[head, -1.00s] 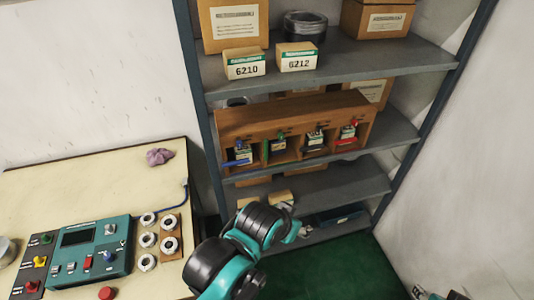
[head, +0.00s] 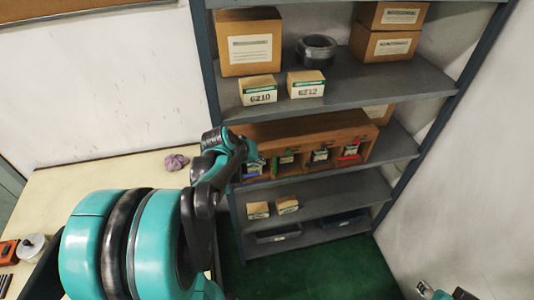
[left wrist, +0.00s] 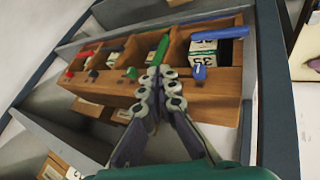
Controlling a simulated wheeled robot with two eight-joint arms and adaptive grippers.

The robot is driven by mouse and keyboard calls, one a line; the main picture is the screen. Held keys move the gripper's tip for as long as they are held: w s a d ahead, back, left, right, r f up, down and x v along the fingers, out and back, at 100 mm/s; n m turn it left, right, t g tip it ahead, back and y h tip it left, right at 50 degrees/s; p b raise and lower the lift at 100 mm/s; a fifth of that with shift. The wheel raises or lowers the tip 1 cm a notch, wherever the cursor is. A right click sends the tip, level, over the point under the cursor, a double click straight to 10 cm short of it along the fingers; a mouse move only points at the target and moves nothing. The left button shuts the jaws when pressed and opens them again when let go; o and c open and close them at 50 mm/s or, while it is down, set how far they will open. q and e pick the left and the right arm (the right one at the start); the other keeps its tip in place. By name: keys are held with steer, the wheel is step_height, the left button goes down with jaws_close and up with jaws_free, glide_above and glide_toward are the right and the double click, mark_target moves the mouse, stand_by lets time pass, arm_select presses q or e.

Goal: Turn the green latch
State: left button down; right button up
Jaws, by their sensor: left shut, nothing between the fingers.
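The wooden latch box (head: 300,128) stands on a middle shelf; it shows upside down in the left wrist view (left wrist: 228,86). The green latch has a round green knob (left wrist: 132,73) and a long green lever (left wrist: 160,46) across a compartment. My left gripper (left wrist: 160,73) is shut and empty, its tips in front of the box edge just right of the green knob. I cannot tell whether they touch the latch. In the head view my left gripper (head: 248,149) is at the box's left part, hiding some of it.
The blue latch (left wrist: 199,72) is right of my left gripper in the left wrist view; black and red (left wrist: 68,73) latches lie left. A shelf (head: 350,90) with boxes and a dark ring (head: 316,48) is above the latch box. A table (head: 95,170) stands at left.

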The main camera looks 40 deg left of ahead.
mark_target(275, 165)
arm_select(q)
steer(key=a+b+x, duration=0.1)
steer(key=b+x, duration=0.1)
steer(key=x, duration=0.8)
steer(key=shift+a, duration=0.3)
arm_select(e)
steer(key=shift+f, duration=0.9)
